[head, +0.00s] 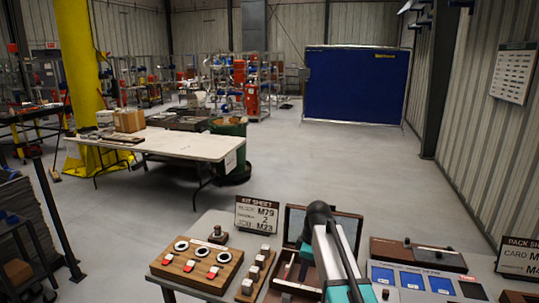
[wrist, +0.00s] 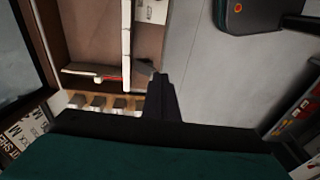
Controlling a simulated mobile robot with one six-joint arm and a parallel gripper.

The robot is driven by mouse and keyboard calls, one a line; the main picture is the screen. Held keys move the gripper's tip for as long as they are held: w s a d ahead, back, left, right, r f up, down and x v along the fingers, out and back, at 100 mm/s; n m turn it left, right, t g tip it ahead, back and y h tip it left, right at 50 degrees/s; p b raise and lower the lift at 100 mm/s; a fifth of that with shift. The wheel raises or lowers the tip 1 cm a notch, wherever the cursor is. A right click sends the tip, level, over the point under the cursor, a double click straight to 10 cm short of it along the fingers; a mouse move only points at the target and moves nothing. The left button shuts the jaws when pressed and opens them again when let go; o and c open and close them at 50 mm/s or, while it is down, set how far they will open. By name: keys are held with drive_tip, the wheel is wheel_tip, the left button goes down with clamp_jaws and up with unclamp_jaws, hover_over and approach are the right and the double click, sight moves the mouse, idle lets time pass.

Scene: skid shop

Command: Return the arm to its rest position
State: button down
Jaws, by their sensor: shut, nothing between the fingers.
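My arm rises from the bottom of the head view, with a white link, a black joint and teal parts, over the bench (head: 205,228). Its end is hidden there behind my own arm. In the wrist view my gripper (wrist: 158,82) shows as dark fingers, shut and empty, pointing at the open wooden case (wrist: 85,40). The fingertips overlap the case's lower divider area. I cannot tell how far above it they are. The case (head: 292,215) also shows in the head view, partly behind my arm.
A wooden block with rings and red tags (head: 197,262), a smaller slotted block (head: 256,272) and a kit sheet sign (head: 256,215) stand left of my arm. A tray with blue pads (head: 412,279) and a brown box (head: 418,253) lie right. Open floor lies beyond.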

drive_tip(key=s+d+f+m+g+b, duration=0.1)
drive_tip(key=s+f+b, duration=0.1)
drive_tip(key=s+f, duration=0.65)
drive_tip(key=s+d+f+g+b, duration=0.1)
drive_tip(key=s+f+g+b, duration=0.15)
drive_tip(key=f, duration=1.05)
drive_tip(key=s+f+m+g+b, duration=0.1)
drive_tip(key=s+f+b, duration=0.1)
drive_tip(key=s+f, duration=0.7)
drive_tip(key=s+d+f+m+b, duration=0.2)
drive_tip(key=s+f+m, duration=0.4)
drive_tip(key=s+f, duration=0.4)
drive_tip(key=s+d+f+m+g+h+b, duration=0.1)
drive_tip(key=s+f+m+b, duration=0.2)
drive_tip(key=s+f+m, duration=0.3)
drive_tip(key=shift+s+d+f+h, duration=0.35)
drive_tip(key=shift+s+f, duration=2.35)
drive_tip(key=shift+s, duration=0.9)
drive_tip(key=c, duration=2.5)
unclamp_jaws()
